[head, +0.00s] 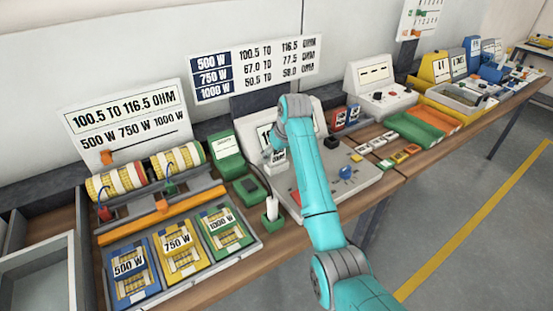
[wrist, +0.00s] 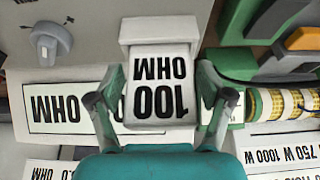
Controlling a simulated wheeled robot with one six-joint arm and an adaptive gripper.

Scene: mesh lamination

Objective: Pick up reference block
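The reference block is a white block marked "100 OHM" (wrist: 160,88), seen upside down in the middle of the wrist view. In the head view the white block (head: 276,161) shows small and partly covered, just below the end of my arm at the grey test panel. My gripper (wrist: 161,78) has one finger on each side of the block. The fingers are spread wide, and a narrow gap seems to show on each side. Contact is not clear. My gripper's fingers are mostly hidden behind the arm in the head view.
The grey panel (head: 360,188) carries a blue knob (head: 346,173). Left of it stand a green meter (head: 228,158) and a tray with blue, yellow and green cards (head: 177,246). A display stands close behind the block. Small coloured blocks (head: 400,157) lie to the right.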

